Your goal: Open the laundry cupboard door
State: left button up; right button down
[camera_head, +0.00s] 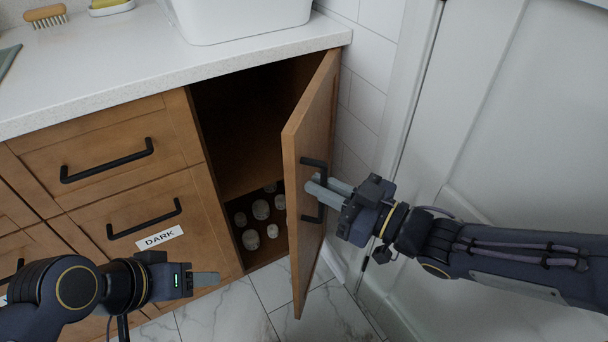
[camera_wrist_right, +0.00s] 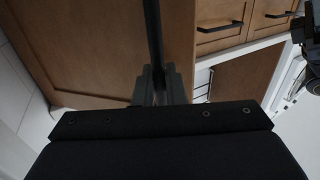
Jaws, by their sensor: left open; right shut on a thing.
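The wooden cupboard door (camera_head: 310,165) stands swung well open, its edge towards me, hinged on the right of the cabinet. Its black bar handle (camera_head: 319,214) is on the door's outer face. My right gripper (camera_head: 322,190) is shut on the handle. In the right wrist view the handle (camera_wrist_right: 152,30) runs into the gripper's fingers (camera_wrist_right: 158,85), with the door panel (camera_wrist_right: 95,45) behind it. My left gripper (camera_head: 205,280) is open and empty, low in front of the drawers at the left.
Inside the open cupboard (camera_head: 240,130) several pale round items (camera_head: 262,209) stand on the bottom. Drawers with black handles, one labelled DARK (camera_head: 160,237), are left of it. A white basin (camera_head: 240,18) sits on the counter (camera_head: 110,70). A white panelled wall (camera_head: 520,120) is close at right.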

jog(key=shift+w+d+p, duration=0.15)
jog(key=shift+d+p, duration=0.55)
jog(key=shift+d, duration=1.45)
jog(key=shift+r, duration=0.1)
jog(key=c, duration=1.6)
grip_release()
jog(key=shift+c, duration=0.2)
jog(key=p+v, duration=0.2)
jog(key=v, duration=0.5)
jog(key=shift+s+d, duration=0.2)
jog(key=shift+d, duration=0.1)
